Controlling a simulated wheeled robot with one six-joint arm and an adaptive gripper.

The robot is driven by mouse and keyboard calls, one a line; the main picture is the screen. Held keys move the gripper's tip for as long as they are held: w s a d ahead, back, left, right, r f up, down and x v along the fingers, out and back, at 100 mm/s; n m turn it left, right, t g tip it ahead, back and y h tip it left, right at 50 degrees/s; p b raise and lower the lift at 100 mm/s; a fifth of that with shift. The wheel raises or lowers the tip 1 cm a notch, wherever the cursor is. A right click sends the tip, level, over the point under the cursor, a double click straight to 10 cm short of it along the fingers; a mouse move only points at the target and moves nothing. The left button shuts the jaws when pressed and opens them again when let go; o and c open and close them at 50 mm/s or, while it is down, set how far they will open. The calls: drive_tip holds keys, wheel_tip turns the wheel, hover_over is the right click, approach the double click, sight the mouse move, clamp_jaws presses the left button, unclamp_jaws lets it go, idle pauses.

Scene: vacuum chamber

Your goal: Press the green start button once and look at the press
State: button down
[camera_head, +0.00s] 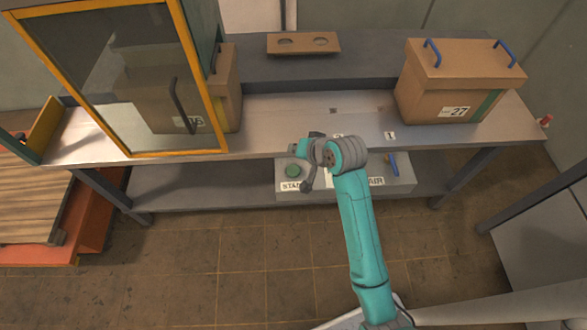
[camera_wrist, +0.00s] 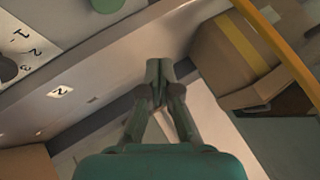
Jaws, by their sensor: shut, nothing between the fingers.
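The green start button (camera_head: 293,171) is round and sits on the left of a grey control box (camera_head: 402,186) below the worktop, above a partly hidden label. A green round shape (camera_wrist: 107,5), which looks like this button, is cut off by the top edge of the wrist view. My gripper (camera_head: 296,149) is shut and empty, just above the button in the head picture; I see no contact. Its fingertips (camera_wrist: 158,70) meet in the wrist view, apart from the green shape. A yellow-framed glass door (camera_head: 184,152) stands at left; whether it belongs to the press I cannot tell.
A brown box (camera_head: 425,95) with blue handles stands on the worktop (camera_head: 270,125) at right. Another box (camera_head: 229,95) is partly behind the glass. A blue lever (camera_head: 393,165) is on the control box's right. A pallet (camera_head: 35,208) lies at left. The floor (camera_head: 235,250) in front is clear.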

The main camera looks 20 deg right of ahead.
sight(291, 167)
drive_tip(key=shift+f, duration=4)
drive_tip(key=shift+f, duration=0.15)
drive_tip(key=shift+f, duration=0.3)
drive_tip(key=shift+f, duration=0.6)
drive_tip(key=shift+r, duration=1.05)
drive_tip(key=shift+r, duration=0.1)
drive_tip(key=shift+r, duration=2.4)
